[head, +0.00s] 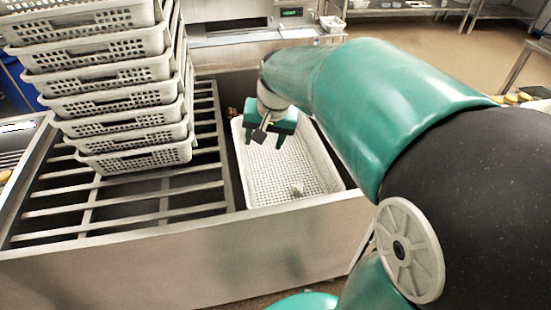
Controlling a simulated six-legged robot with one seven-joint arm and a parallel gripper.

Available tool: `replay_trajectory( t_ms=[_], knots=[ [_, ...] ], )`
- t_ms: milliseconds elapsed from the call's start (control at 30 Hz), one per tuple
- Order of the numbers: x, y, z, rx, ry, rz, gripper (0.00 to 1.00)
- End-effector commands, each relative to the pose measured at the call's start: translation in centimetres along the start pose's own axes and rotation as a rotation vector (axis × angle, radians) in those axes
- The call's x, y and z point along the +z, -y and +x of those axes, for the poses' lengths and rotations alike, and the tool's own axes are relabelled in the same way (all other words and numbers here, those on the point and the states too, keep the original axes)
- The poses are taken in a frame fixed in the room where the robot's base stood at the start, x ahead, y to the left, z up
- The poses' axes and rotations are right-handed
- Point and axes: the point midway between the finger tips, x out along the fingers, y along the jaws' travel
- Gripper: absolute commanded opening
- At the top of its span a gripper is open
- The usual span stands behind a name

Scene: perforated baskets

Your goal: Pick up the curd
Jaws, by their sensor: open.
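A small pale, greyish lump (297,190), which may be the curd, lies at the near end of a white perforated basket (268,185). It is too small to make out clearly. My gripper (266,142), green with a dark part at its front, is over the far half of this basket. Its two fingers point down, are apart, and hold nothing that I can see. The lump is nearer to me than the gripper and a little to the right, with a clear gap between them.
A tall stack of white perforated baskets (125,105) stands on a slatted metal rack (150,205) to the left. A steel wall (190,262) edges the near side. A small reddish thing (232,112) shows by the basket's far left corner. A lit display (291,12) is behind.

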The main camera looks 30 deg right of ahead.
Motion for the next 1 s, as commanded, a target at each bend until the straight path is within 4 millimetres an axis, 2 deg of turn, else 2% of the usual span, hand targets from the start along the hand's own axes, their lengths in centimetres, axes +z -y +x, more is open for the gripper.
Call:
replay_trajectory(
  t_ms=[33,200,500,700,1000],
  knots=[
    [-1.3,-0.7,1.1,0.0,0.018,0.044,0.56],
    [-5.0,-2.5,4.5,-0.007,0.064,0.178,0.56],
    [-10.6,-7.2,11.5,-0.027,0.143,0.423,0.56],
    [-13.3,-11.0,16.8,-0.046,0.194,0.593,0.56],
    [-15.4,-17.7,25.6,-0.08,0.268,0.854,0.56]
  ],
)
